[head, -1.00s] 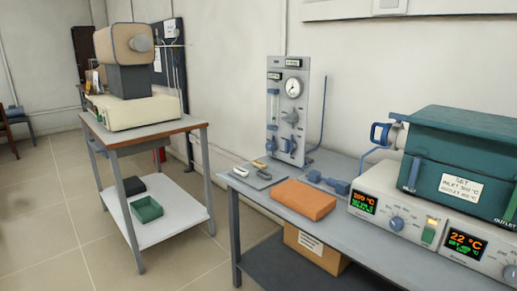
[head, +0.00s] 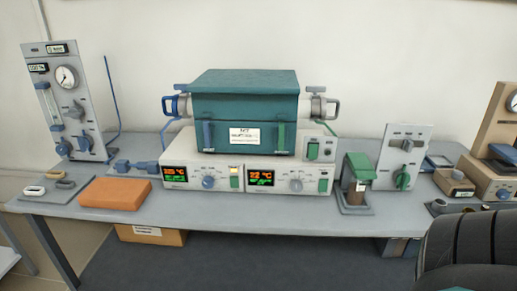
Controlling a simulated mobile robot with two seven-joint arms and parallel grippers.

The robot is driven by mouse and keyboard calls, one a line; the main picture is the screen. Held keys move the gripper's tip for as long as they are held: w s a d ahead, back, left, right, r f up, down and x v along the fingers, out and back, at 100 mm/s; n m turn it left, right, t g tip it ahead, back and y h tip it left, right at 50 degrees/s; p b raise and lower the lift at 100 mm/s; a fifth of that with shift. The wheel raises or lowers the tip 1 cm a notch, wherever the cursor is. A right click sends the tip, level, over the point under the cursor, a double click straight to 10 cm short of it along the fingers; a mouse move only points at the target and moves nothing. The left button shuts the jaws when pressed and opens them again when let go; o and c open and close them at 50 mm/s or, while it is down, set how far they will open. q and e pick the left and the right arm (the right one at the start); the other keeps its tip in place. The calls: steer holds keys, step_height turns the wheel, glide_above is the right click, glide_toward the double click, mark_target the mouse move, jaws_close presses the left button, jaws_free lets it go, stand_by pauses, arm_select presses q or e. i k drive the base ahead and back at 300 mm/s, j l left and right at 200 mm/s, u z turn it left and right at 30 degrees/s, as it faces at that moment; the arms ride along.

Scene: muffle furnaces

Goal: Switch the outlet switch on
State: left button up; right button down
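A teal box furnace (head: 245,100) sits on two white control units on the grey bench. The right unit (head: 290,178) has an orange display reading 22 °C, a grey knob (head: 296,184) and a green rocker switch (head: 323,185) with no light visible. The left unit (head: 200,174) has a lit orange display, a blue knob (head: 208,182) and a switch (head: 235,177) with a yellow glow at its top. Another green switch (head: 313,151) is on a small panel at the furnace's right. The labels are too small to read surely. Neither gripper is in view.
A gauge panel (head: 67,95) and orange brick (head: 115,193) are at left. A green-topped device (head: 358,180) and a grey panel with a green valve (head: 402,155) stand right of the units. A dark ribbed object (head: 465,250) fills the lower right. The bench front is clear.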

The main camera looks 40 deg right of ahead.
mark_target(323, 183)
steer(key=z, duration=0.4)
steer(key=l+z, duration=0.1)
steer(key=z, duration=0.7)
steer(key=i+z, duration=0.1)
steer(key=z, duration=0.3)
